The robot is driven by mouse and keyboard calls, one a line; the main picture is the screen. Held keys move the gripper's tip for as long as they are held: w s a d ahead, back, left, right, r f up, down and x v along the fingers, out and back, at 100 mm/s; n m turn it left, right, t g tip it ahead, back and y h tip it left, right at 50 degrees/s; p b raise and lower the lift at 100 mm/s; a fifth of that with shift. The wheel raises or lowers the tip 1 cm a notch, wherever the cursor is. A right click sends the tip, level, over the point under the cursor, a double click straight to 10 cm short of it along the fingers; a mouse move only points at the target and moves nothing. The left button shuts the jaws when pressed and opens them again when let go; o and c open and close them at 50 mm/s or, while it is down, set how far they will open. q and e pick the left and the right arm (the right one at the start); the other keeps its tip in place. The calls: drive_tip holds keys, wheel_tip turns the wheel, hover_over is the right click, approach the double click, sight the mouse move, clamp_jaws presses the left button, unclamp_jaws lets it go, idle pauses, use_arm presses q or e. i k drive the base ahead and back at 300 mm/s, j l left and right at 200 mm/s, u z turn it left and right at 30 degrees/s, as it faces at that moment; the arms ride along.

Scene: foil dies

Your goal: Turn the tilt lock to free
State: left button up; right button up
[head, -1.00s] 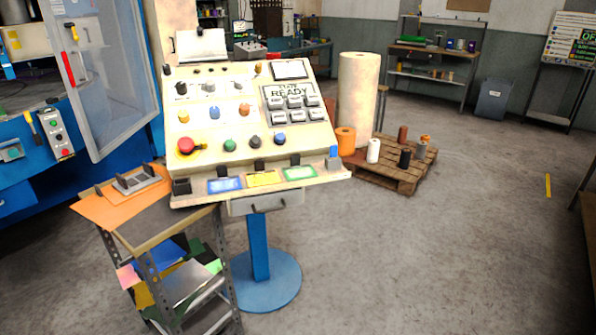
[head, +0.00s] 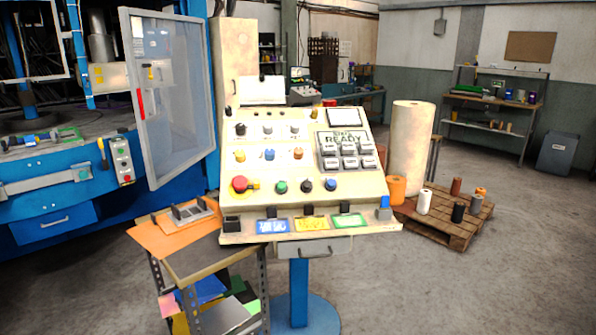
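A cream control console (head: 290,170) stands on a blue post in the middle of the head view. Its sloped face carries several small knobs, coloured buttons, a red mushroom button (head: 239,184) and a keypad with a display reading READY (head: 343,138). A top row has a black knob (head: 240,129) and two grey knobs (head: 267,129). No label for a tilt lock is legible, so I cannot tell which control it is. Neither of my grippers is in view.
A small shelf cart (head: 205,258) with an orange sheet (head: 150,240) stands at the console's front left. A blue machine with an open clear door (head: 172,95) is at left. A pallet (head: 455,232) with rolls stands at right. Floor at right front is clear.

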sight(228, 109)
drive_tip(key=i+l+z, duration=0.1)
drive_tip(key=i, duration=0.95)
